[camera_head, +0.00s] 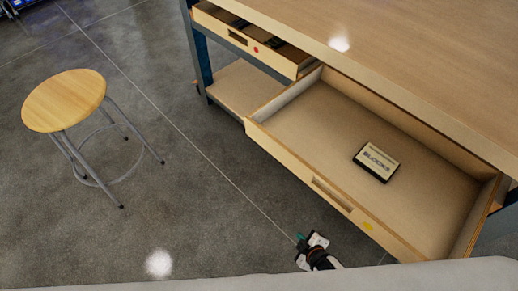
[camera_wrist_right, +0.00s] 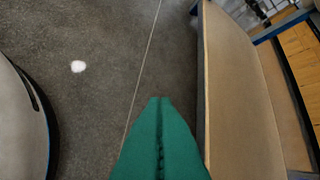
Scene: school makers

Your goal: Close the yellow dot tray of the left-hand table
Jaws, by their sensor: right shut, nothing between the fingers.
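The yellow dot tray is a wide wooden drawer pulled far out of the table. Its front (camera_head: 330,198) bears a cut-out handle slot and a yellow dot (camera_head: 367,226). A dark box marked BLOCKS (camera_head: 376,162) lies inside it. My right gripper (camera_head: 301,239) is near the floor side of the tray front, apart from it in the head view. In the right wrist view its green fingers (camera_wrist_right: 160,105) are shut and empty, beside a wooden panel (camera_wrist_right: 238,95) that seems to be the tray front. My left gripper is not in view.
A red dot tray (camera_head: 268,51) to the left is also partly open, with dark items inside. The table top (camera_head: 420,50) overhangs the trays. A round wooden stool (camera_head: 65,99) stands at left. The grey floor between stool and table is clear.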

